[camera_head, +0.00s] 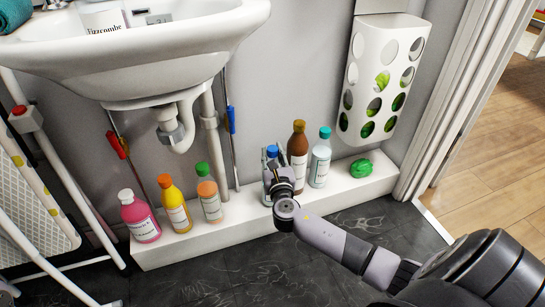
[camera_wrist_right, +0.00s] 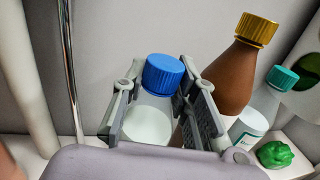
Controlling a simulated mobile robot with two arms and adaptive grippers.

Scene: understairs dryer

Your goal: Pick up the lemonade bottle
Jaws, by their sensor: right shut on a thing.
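A clear bottle with a blue cap and pale contents (camera_wrist_right: 148,122) stands upright on the white ledge, between the jaws of my right gripper (camera_head: 275,172). In the head view its blue cap (camera_head: 272,152) shows above the jaws, while the gripper hides most of its body. In the right wrist view the jaws lie on both sides of the bottle, below the cap, and are shut on it. Its label is hidden, so I cannot read whether it says lemonade. I cannot tell whether its base touches the ledge. My left gripper is not in view.
A brown bottle (camera_head: 297,158) stands close on the right, then a teal-capped bottle (camera_head: 320,162) and a green lump (camera_head: 361,168). Orange (camera_head: 209,200), yellow (camera_head: 174,206) and pink (camera_head: 139,218) bottles stand left. The sink (camera_head: 150,65) and perforated holder (camera_head: 382,80) are above.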

